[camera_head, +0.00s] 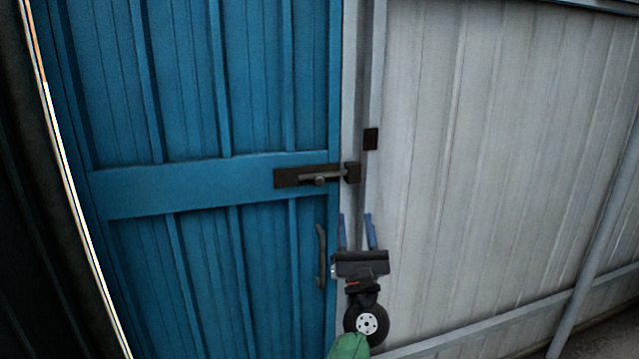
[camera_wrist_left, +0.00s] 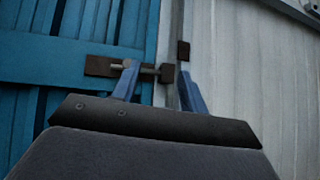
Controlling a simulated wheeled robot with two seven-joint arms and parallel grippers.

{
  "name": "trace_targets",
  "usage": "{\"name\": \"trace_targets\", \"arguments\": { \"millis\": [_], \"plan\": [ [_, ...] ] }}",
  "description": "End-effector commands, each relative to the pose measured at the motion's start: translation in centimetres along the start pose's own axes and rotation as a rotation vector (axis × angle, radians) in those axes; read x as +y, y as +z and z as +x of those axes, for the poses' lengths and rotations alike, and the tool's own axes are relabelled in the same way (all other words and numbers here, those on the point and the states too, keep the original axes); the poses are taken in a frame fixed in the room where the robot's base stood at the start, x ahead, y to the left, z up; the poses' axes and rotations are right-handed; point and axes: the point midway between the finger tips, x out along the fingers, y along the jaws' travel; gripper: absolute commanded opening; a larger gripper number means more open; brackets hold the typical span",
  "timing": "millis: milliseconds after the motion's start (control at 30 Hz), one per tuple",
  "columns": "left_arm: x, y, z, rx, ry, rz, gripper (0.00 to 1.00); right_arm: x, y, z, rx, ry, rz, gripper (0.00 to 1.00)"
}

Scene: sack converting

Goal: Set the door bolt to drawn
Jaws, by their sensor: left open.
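The door bolt (camera_head: 320,178) is a dark plate with a grey rod and a round knob on the blue door (camera_head: 200,185). Its rod reaches right into a dark keeper (camera_head: 352,172) on the door post. My left gripper (camera_head: 357,216) is open, its two blue fingers pointing up, below and slightly right of the bolt, apart from it in the head view. In the left wrist view the bolt (camera_wrist_left: 122,67) shows beyond the fingers (camera_wrist_left: 160,82), and the left finger partly overlaps the rod. Nothing is between the fingers. My right gripper is not in view.
A vertical dark handle (camera_head: 321,255) is on the door, left of my gripper. A small dark block (camera_head: 371,139) sits on the post above right. A pale corrugated wall (camera_head: 480,150) fills the right, with a slanted grey rail (camera_head: 500,318) low down.

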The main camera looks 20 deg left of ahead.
Motion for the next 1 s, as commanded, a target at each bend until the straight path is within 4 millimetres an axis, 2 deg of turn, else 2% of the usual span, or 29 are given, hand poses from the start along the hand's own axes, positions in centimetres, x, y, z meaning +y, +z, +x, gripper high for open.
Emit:
{"name": "trace_targets", "arguments": {
  "millis": [33,200,400,533,767,1000],
  "plan": [
    [0.6,0.3,1.7,0.026,0.079,-0.104,0.43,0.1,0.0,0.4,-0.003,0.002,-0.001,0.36],
    [2.2,-0.6,5.3,0.133,0.342,-0.444,0.43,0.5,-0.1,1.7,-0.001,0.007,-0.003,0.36],
    [2.3,-1.7,7.2,0.234,0.572,-0.721,0.43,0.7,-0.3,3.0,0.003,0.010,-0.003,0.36],
    [2.1,-2.2,7.5,0.272,0.652,-0.807,0.43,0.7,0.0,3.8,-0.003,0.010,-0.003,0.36],
    [2.4,-2.6,8.1,0.286,0.684,-0.838,0.43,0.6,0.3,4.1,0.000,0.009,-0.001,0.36],
    [3.4,-3.5,9.8,0.284,0.683,-0.835,0.43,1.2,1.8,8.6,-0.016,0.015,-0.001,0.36]
  ]
}}
